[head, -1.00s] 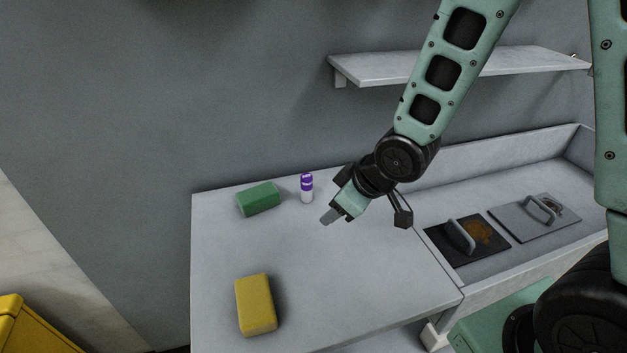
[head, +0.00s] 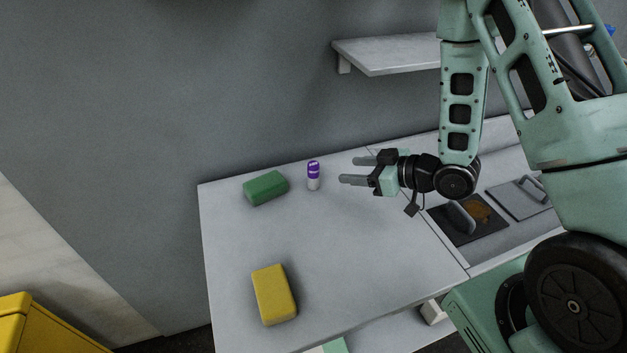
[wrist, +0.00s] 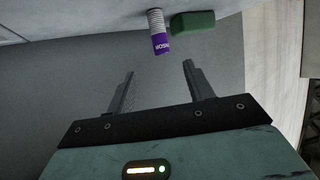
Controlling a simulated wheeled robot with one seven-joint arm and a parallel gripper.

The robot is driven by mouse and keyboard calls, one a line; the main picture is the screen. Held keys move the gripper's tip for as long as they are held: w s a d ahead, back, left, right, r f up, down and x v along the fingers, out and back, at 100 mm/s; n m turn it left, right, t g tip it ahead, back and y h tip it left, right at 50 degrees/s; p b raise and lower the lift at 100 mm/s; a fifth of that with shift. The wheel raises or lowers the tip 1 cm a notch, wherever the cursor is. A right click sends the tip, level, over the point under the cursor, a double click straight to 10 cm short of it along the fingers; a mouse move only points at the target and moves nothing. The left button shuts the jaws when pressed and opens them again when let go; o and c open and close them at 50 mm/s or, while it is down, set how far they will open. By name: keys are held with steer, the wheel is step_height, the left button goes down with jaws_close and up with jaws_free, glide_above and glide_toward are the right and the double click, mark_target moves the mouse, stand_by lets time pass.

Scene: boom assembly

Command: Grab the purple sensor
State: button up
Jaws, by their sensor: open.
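The purple sensor (head: 313,175) is a small upright cylinder with a purple upper part and a white lower part. It stands near the back edge of the grey table (head: 330,240). My gripper (head: 348,170) is open and empty to the right of the sensor, its fingers pointing left toward it with a gap between. In the wrist view the sensor (wrist: 159,32) appears upside down beyond the fingertips, roughly between the two fingers (wrist: 158,68). Nothing hides the sensor.
A green block (head: 265,188) lies just left of the sensor. A yellow block (head: 274,294) lies near the table's front. A wall shelf (head: 390,52) hangs above at the back. Handled plates (head: 465,222) lie in the recess at right. The middle of the table is clear.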

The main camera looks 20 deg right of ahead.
mark_target(313, 165)
steer(key=p+x, duration=0.2)
steer(key=x, duration=0.6)
steer(key=shift+w+a+r, duration=0.1)
steer(key=shift+w+a, duration=0.05)
steer(key=shift+a, duration=0.05)
steer(key=shift+w+a+p, duration=0.35)
steer(key=shift+a+p, duration=0.05)
steer(key=shift+p, duration=0.15)
steer(key=p+x, duration=0.2)
steer(key=x, duration=0.2)
steer(key=shift+w+a, duration=0.1)
steer(key=shift+w, duration=0.05)
steer(key=shift+c, duration=0.3)
steer(key=c, duration=1.1)
steer(key=shift+o, duration=0.2)
